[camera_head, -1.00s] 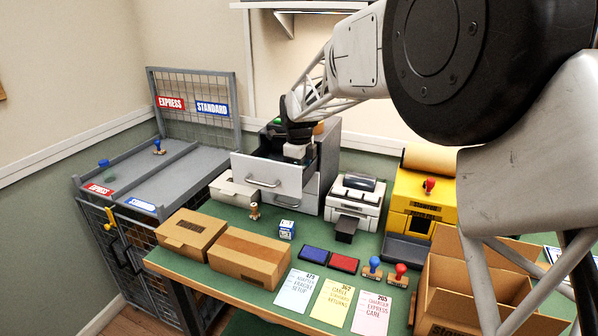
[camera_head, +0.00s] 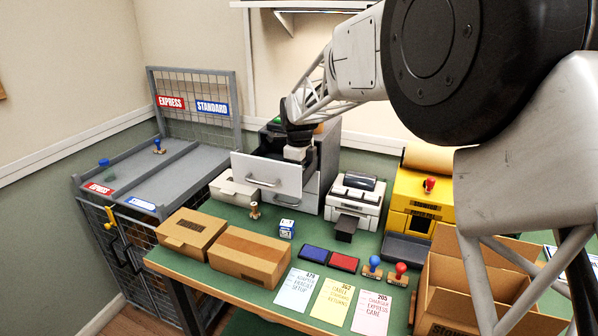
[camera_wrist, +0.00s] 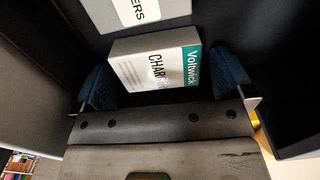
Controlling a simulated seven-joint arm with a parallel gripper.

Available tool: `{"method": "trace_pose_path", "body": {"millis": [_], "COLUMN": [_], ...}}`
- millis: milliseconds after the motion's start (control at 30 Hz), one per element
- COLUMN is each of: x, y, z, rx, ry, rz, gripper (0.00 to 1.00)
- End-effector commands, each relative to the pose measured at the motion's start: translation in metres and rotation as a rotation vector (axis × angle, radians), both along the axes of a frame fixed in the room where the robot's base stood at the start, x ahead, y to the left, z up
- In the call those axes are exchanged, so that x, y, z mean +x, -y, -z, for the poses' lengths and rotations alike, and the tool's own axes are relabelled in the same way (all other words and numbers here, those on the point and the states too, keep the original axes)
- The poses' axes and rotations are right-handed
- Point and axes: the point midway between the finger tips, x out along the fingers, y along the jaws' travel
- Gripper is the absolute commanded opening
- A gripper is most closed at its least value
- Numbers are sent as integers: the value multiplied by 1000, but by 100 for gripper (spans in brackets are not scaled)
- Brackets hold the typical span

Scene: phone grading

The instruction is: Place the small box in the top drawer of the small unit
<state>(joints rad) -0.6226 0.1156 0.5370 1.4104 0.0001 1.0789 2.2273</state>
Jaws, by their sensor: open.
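The small box, white with a teal "Voltwick" band (camera_wrist: 155,62), sits between my gripper's two blue-padded fingers (camera_wrist: 164,80) in the wrist view. The fingers are open, with a gap visible beside the box's left side. In the head view my gripper (camera_head: 297,143) reaches down into the pulled-out top drawer (camera_head: 266,175) of the small grey unit (camera_head: 329,160). The pale small box (camera_head: 296,153) shows just below it, at the drawer's opening. The drawer floor under the box is dark, and its contact there is hard to tell.
A white label ending in "ERS" (camera_wrist: 135,10) is at the top of the wrist view. Dark drawer walls are close around my gripper. A printer (camera_head: 354,200) stands right of the unit. Cardboard boxes (camera_head: 248,258) lie along the table's front.

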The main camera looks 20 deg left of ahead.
Motion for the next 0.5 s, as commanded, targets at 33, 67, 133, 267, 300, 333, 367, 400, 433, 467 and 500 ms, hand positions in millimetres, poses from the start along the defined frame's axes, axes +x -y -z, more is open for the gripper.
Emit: {"method": "trace_pose_path", "body": {"millis": [33, 67, 133, 267, 300, 333, 367, 400, 433, 467, 500], "x": [0, 0, 0, 0, 0, 0, 0, 0, 0, 0, 0], "y": [0, 0, 0, 0, 0, 0, 0, 0, 0, 0, 0], "z": [-1, -1, -3, -11, -15, -18, -21, -26, -31, -35, -41], "rx": [0, 0, 0, 1, 1, 1, 1, 1, 1, 2, 2], "ry": [0, 0, 1, 1, 2, 2, 1, 1, 2, 2, 3], "rz": [0, 0, 0, 0, 0, 0, 0, 0, 0, 0, 0], "gripper": [99, 99, 99, 99, 99, 99, 99, 99, 99, 99, 99]}}
